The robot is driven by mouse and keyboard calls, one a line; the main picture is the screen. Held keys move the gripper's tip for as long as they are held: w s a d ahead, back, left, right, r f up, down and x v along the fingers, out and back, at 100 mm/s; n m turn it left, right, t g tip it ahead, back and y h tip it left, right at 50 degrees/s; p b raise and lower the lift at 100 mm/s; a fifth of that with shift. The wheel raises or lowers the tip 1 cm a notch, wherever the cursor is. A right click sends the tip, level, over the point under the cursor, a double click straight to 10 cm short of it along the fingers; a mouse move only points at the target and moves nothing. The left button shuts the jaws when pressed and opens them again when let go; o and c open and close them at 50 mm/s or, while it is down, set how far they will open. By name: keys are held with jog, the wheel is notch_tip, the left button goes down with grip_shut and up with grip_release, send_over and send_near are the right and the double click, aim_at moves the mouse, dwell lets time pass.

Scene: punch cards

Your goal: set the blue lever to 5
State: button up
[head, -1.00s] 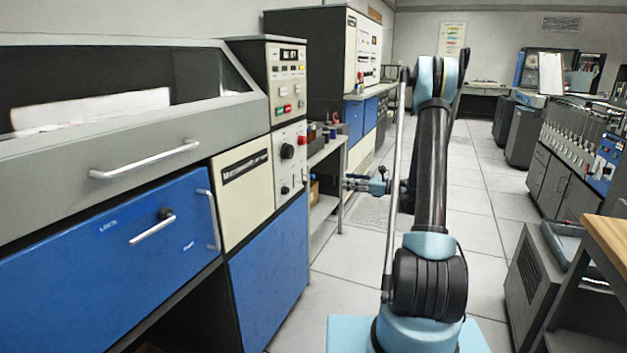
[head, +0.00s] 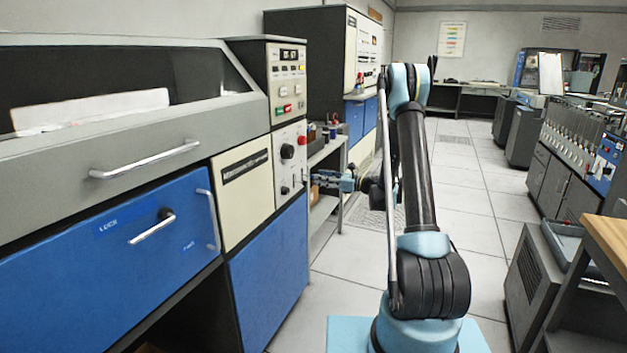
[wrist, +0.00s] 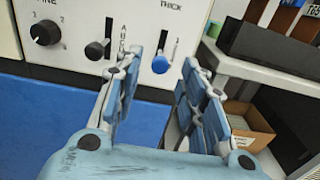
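The blue lever (wrist: 160,64) has a rounded blue knob and sticks out of a slot in the cream panel, below the label THICK. A number 1 shows near the top of its slot; the lower marks are hidden, so I cannot read its setting. My gripper (wrist: 163,78) is open and empty in the wrist view. Its fingers stand on either side of the blue knob, with a gap to each. In the head view, my gripper (head: 318,178) is close to the control panel (head: 290,160); the lever is too small to make out there.
A black lever (wrist: 96,50) with letter marks sits just left of my left finger. A black knob (wrist: 45,32) is farther left. A grey shelf (wrist: 240,70) with a dark bin and a cardboard box (wrist: 243,120) stands close on the right.

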jog(key=shift+x, duration=2.35)
grip_shut()
